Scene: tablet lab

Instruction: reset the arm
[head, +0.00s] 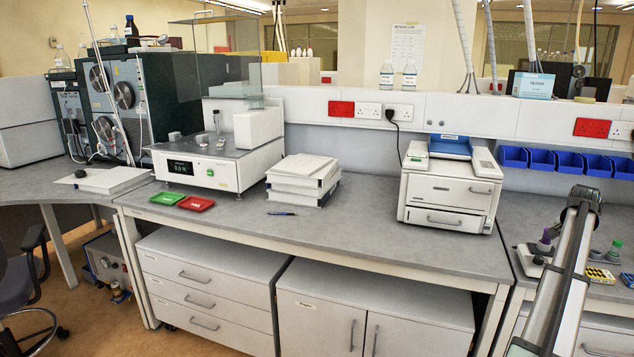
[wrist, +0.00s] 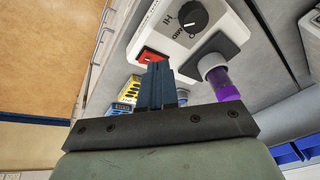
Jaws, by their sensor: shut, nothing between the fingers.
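In the wrist view my gripper (wrist: 158,70) has its two dark blue fingers together with nothing between them. It is above a white device (wrist: 178,30) with a black dial, a red switch and a dark pad. The fingertips look near the red switch, but I cannot tell whether they touch. In the head view my arm (head: 562,285) reaches up over the right bench; I cannot make out the fingers there.
Green-capped vials (head: 614,248) stand right of my arm. A white printer-like machine (head: 450,187) stands left of it. Blue bins (head: 541,160) line the wall.

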